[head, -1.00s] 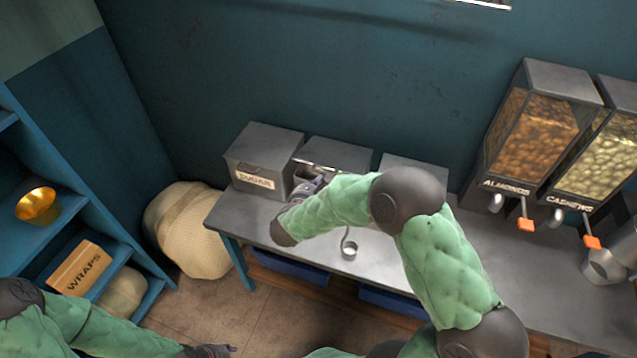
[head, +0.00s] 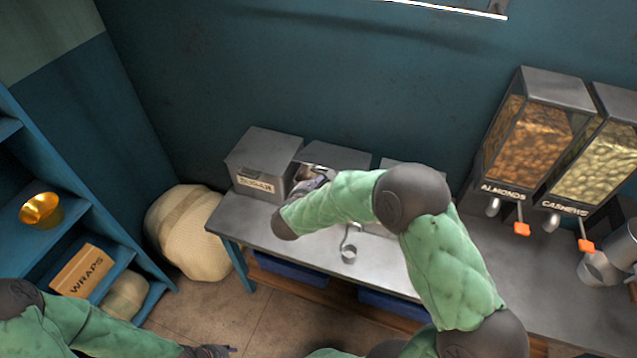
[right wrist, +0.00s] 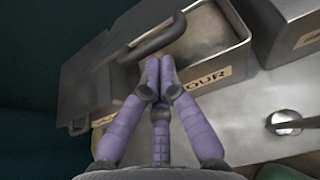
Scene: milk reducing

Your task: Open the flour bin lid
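The flour bin (head: 345,156) is the middle grey metal bin on the counter, mostly behind my right arm in the head view. Its label, ending in "OUR", shows on the bin's front in the right wrist view (right wrist: 212,77). The lid (right wrist: 90,88) is tilted up off part of the opening, and pale contents show inside. A dark bar handle (right wrist: 152,40) is at the lid. My right gripper (right wrist: 159,66) has its purple fingertips together by the handle and bin rim. I see nothing clearly held. My left gripper (head: 212,351) is low at the picture's bottom edge.
The sugar bin (head: 264,162) stands left of the flour bin, and another bin (head: 398,166) right of it. A metal scoop (head: 349,250) lies on the counter (head: 235,212). Almond (head: 530,140) and cashew (head: 600,150) dispensers stand at the right.

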